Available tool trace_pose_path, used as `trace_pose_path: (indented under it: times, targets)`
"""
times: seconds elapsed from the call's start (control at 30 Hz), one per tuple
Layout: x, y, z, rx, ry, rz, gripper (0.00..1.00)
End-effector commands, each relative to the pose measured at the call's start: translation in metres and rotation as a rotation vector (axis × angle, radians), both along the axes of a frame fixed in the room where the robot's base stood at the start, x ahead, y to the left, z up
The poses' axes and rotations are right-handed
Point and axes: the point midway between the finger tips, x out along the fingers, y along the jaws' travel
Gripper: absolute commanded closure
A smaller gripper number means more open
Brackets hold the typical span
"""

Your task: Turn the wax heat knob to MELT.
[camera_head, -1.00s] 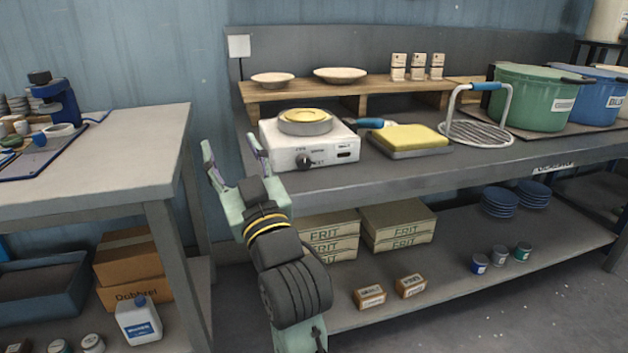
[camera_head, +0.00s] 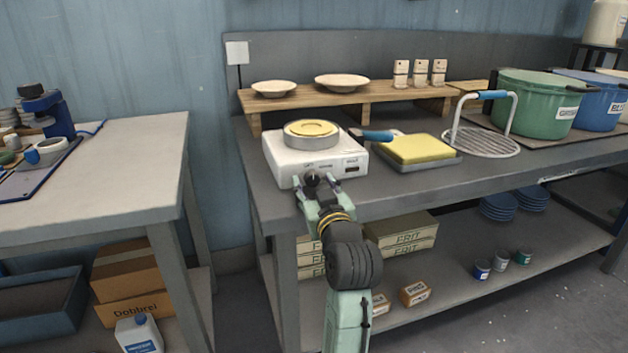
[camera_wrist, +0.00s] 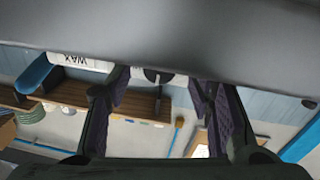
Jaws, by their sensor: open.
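The wax heater is a white box (camera_head: 350,168) on the grey bench with a round yellow-topped pot (camera_head: 311,131) on it. Its dark heat knob (camera_head: 312,178) sits low on the front face, at the left, below small printed labels. My gripper (camera_head: 317,190) is at the front of the heater with its open fingers reaching up to either side of the knob. In the wrist view, the dark knob (camera_wrist: 155,75) shows between the two fingers, below the white heater front with inverted WAX lettering. I cannot tell contact or which label the knob points to.
A blue-handled tool (camera_head: 376,136) and a yellow block on a grey tray (camera_head: 420,162) stand right of the heater. A wooden shelf (camera_head: 385,97) with plates runs behind. The bench front edge (camera_head: 430,201) lies close to my arm.

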Motion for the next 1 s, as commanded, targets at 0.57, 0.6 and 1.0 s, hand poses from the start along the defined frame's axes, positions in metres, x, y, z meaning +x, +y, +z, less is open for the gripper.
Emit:
trace_pose_path:
  times: [0.57, 0.6, 1.0]
  targets:
    - [0.0119, 0.0031, -0.0001, 0.0, 0.0, 0.0, 0.6]
    - [0.0119, 0.0031, -0.0001, 0.0, 0.0, 0.0, 0.63]
    - [0.0118, 0.0031, -0.0001, 0.0, 0.0, 0.0, 0.9]
